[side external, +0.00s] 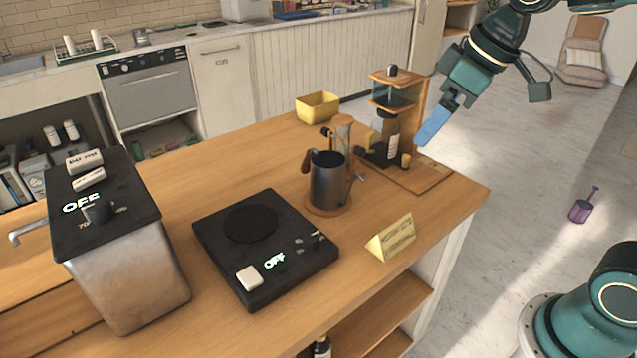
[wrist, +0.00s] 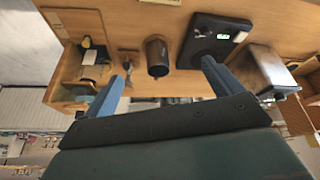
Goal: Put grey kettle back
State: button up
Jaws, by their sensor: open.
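The grey kettle (side external: 328,182) stands upright on a round wooden coaster (side external: 330,209) on the wooden counter, between the black hot plate and the coffee stand. It has a dark open top, a thin spout at the right and a brown handle at the left. It also shows in the wrist view (wrist: 157,57), beyond and between my fingers. My gripper (side external: 432,126) is raised above the right end of the counter, apart from the kettle. In the wrist view its two blue fingers (wrist: 164,80) are wide apart with nothing between them.
The black hot plate (side external: 235,262) reads OFF. A metal box with a black lid (side external: 125,285) stands left. A yellow bin (side external: 317,106), an hourglass-like glass (side external: 341,135) and a wooden stand with a bottle (side external: 390,140) are behind the kettle. A yellow folded sign (side external: 391,240) stands in front.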

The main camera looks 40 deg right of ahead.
jog(key=s+d+f+m, duration=0.1)
jog(key=s+m, duration=0.1)
jog(key=s, duration=0.5)
jog(key=s+d+f+m+t+h, duration=0.1)
jog(key=s+f+m, duration=0.1)
jog(key=s, duration=0.5)
dwell(0.8)
